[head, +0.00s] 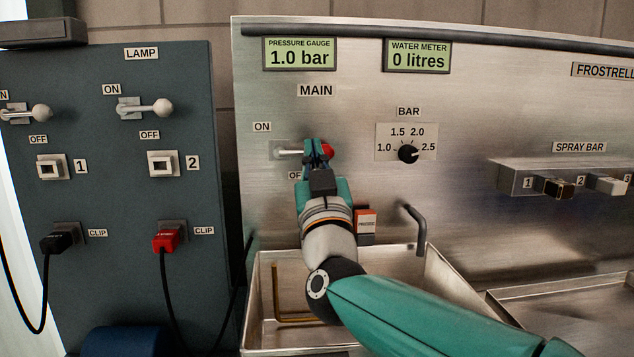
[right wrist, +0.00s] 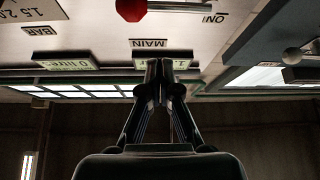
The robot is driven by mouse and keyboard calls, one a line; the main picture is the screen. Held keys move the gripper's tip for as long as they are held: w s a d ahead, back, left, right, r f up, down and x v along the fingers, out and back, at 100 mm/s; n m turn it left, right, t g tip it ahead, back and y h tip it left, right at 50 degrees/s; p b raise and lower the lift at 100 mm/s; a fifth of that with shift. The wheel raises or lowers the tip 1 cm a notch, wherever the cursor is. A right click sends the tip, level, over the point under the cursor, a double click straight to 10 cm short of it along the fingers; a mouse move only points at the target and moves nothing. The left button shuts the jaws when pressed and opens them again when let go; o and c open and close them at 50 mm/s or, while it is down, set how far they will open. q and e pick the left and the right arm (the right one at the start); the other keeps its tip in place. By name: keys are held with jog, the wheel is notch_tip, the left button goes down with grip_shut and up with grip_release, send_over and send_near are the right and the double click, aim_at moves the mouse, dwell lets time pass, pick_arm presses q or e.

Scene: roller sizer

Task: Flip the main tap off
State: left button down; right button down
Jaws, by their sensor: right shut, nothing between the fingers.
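The main tap is a lever with a pale stem (head: 287,152) and a red knob (head: 328,151) on the steel panel under the MAIN label. An ON label stands above it; an OFF label below is partly hidden by my arm. My right gripper (head: 317,145) is shut and empty, its fingertips right by the knob and overlapping the stem in the head view. I cannot tell whether they touch it. In the right wrist view, turned upside down, the red knob (right wrist: 131,9) is at the top edge, apart from the shut fingers (right wrist: 160,75). My left gripper is not in view.
The pressure gauge (head: 299,54) reads 1.0 bar and the water meter (head: 417,56) 0 litres. A black BAR dial (head: 408,153) is to the right. A spout (head: 414,228) and a steel sink (head: 262,300) lie below. A lamp panel (head: 110,200) stands left.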

jog(key=shift+b+v, duration=0.45)
jog(key=shift+v, duration=1.65)
jog(key=shift+a, duration=0.2)
